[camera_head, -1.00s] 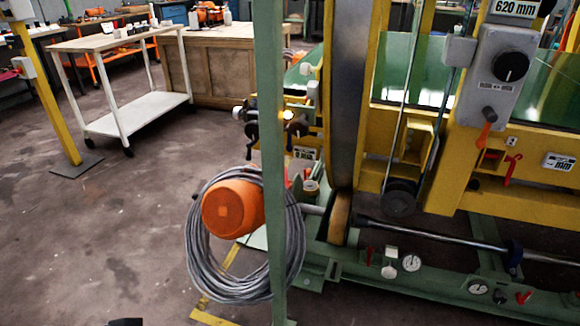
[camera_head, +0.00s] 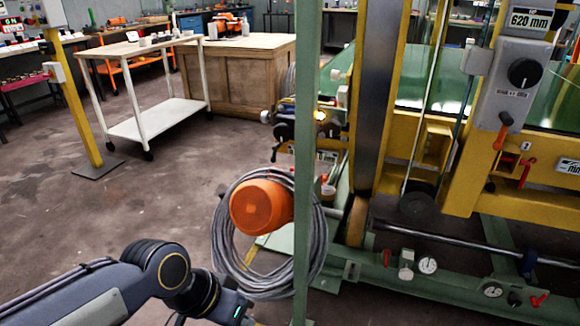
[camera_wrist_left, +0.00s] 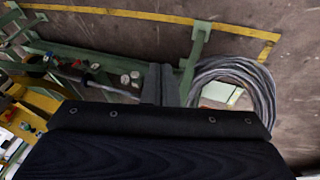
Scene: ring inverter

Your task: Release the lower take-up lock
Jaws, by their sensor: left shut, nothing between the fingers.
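The green lower rail (camera_head: 455,298) of the yellow machine runs along the lower right of the head view. It carries a small red lever (camera_head: 387,258), round gauges (camera_head: 427,265) and another red lever (camera_head: 540,299). I cannot tell which part is the lower take-up lock. My left arm (camera_head: 150,280) reaches in from the lower left, below the cable coil. In the left wrist view my left gripper (camera_wrist_left: 160,84) is shut and empty, with the rail's gauges (camera_wrist_left: 125,79) beyond it to the left. Its fingers do not show clearly in the head view. My right gripper is not in view.
A grey cable coil (camera_head: 225,250) hangs around an orange motor (camera_head: 262,206), beside a green upright post (camera_head: 305,150) between my arm and the rail. A control box (camera_head: 512,80) has an orange lever (camera_head: 501,135). A white cart (camera_head: 150,115) stands back left. Floor at left is open.

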